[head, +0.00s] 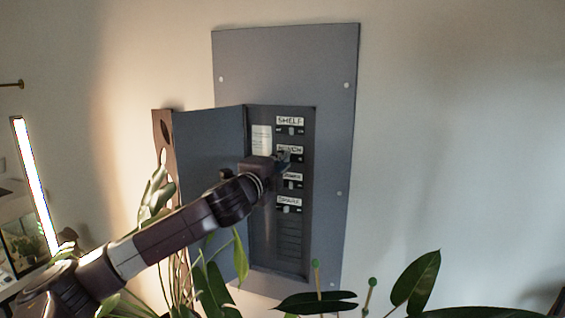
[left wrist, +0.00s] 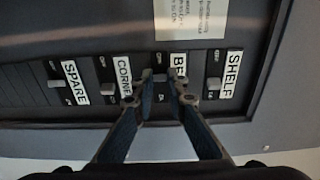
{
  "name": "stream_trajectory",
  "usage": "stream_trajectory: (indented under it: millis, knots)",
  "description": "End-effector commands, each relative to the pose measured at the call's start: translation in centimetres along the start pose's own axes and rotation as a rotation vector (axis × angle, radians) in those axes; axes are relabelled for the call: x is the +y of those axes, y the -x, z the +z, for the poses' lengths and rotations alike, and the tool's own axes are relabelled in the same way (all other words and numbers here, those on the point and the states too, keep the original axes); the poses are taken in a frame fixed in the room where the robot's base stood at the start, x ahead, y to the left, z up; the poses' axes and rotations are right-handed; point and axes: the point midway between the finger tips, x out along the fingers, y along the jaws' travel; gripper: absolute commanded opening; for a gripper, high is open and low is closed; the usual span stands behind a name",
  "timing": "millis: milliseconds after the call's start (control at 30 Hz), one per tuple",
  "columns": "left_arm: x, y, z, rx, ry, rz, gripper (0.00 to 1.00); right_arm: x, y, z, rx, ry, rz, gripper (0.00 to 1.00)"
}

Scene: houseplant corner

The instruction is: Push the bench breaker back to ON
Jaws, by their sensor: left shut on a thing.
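The grey breaker panel (head: 343,120) is on the wall, with its door (head: 212,140) swung open to the left. Inside is a column of breakers labelled SHELF (head: 290,121), BENCH, CORNER and SPARE (head: 289,201). My left gripper (head: 284,158) is at the bench breaker row and covers part of its label. In the left wrist view the two fingertips (left wrist: 161,80) close around the bench breaker's toggle (left wrist: 160,77), beside the partly hidden BENCH label (left wrist: 179,66). The toggle's exact position is hard to tell between the fingers. My right gripper is out of view.
Neighbouring toggles for CORNER (left wrist: 125,88) and SHELF (left wrist: 214,84) sit close on either side of the fingers. Leafy plants (head: 318,300) stand below the panel, some by the open door. The wall to the right is clear.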

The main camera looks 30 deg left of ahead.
Motion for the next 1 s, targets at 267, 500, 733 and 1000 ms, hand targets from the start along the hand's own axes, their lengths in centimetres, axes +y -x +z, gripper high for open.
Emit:
stream_trajectory:
  millis: [267,500,733,1000]
  knots:
    - [0.1,0.0,-0.8,-0.104,0.005,0.001,0.0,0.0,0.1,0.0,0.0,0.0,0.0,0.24]
    - [0.0,-0.1,-1.6,-0.283,0.006,0.002,0.0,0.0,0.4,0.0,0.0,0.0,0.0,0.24]
    - [0.1,-0.2,-2.1,-0.45,0.004,0.003,0.0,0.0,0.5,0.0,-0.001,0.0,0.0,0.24]
    - [0.1,-0.3,-2.4,-0.58,0.002,0.003,0.0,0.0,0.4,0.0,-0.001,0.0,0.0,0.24]
